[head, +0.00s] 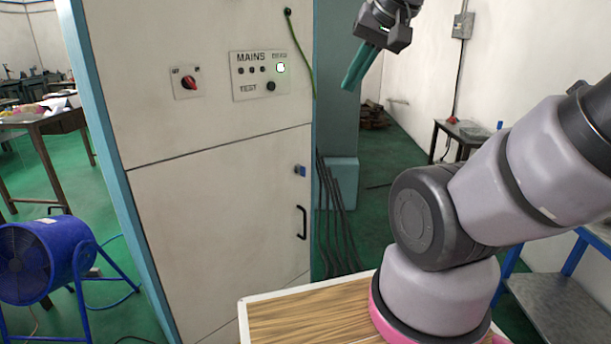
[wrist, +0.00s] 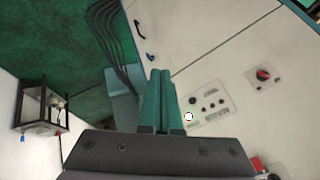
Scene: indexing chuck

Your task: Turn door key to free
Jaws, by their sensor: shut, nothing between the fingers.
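The blue door key (head: 300,170) sits on the lower door (head: 215,225) of the pale cabinet, near the door's right edge and above a black handle (head: 302,222). The key also shows small in the wrist view (wrist: 150,57), beyond my fingertips; its exact angle is too small to tell. My gripper (head: 348,86), with teal fingers, is up and to the right of the key, well apart from it. In the wrist view the fingers (wrist: 161,73) are together with nothing between them.
A MAINS panel (head: 260,75) with a lit white lamp and a red rotary switch (head: 188,82) are on the upper cabinet. A green cable (head: 302,55) hangs at its right edge. Black cables (head: 335,215) run down beside the door. A blue fan (head: 45,262) stands left.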

